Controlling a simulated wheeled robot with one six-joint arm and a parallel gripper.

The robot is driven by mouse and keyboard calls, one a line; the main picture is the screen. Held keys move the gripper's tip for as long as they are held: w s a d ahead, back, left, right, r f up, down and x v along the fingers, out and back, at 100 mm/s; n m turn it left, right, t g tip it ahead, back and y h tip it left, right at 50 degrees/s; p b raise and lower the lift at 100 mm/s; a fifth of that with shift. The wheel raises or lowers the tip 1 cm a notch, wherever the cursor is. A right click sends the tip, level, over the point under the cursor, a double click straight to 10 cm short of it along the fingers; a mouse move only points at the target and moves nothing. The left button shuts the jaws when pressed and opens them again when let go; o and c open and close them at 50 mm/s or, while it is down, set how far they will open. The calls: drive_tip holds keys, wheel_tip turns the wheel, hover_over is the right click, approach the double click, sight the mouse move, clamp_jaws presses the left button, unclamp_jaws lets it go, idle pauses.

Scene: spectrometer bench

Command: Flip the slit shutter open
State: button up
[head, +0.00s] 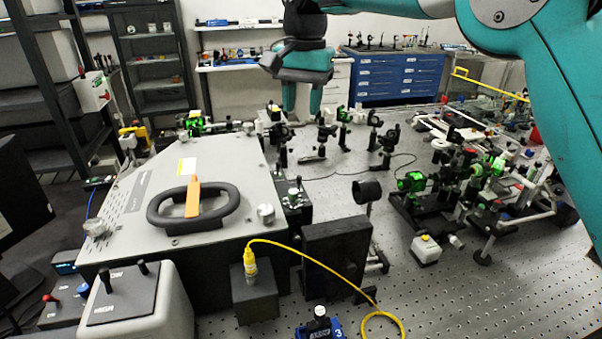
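The large grey spectrometer housing (165,190) stands at left centre, with a black oval handle and an orange tag on top. A small silver-knobbed fitting (294,192) sits at its right end, beside a black block. A round black disc (367,190) stands upright on a post to the right of it. I cannot tell which of these parts is the slit shutter, or whether it is open. The end of my teal arm, with my gripper (302,95), hangs at top centre, above and behind the fitting, apart from it. Its finger opening is not clear; I see nothing held.
A black upright plate (337,258) and a yellow cable (310,258) stand in front of the fitting. Several posts with optics crowd the perforated bench (480,300) behind and to the right. A grey control box (137,312) with levers stands front left. The bench's front right is clearer.

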sight(299, 183)
drive_tip(key=f, duration=0.5)
drive_tip(key=f+p, duration=0.1)
drive_tip(key=f, duration=1)
drive_tip(key=shift+w+a+f+p, duration=0.1)
drive_tip(key=shift+a+p, duration=0.2)
drive_tip(key=shift+p, duration=0.05)
clamp_jaws()
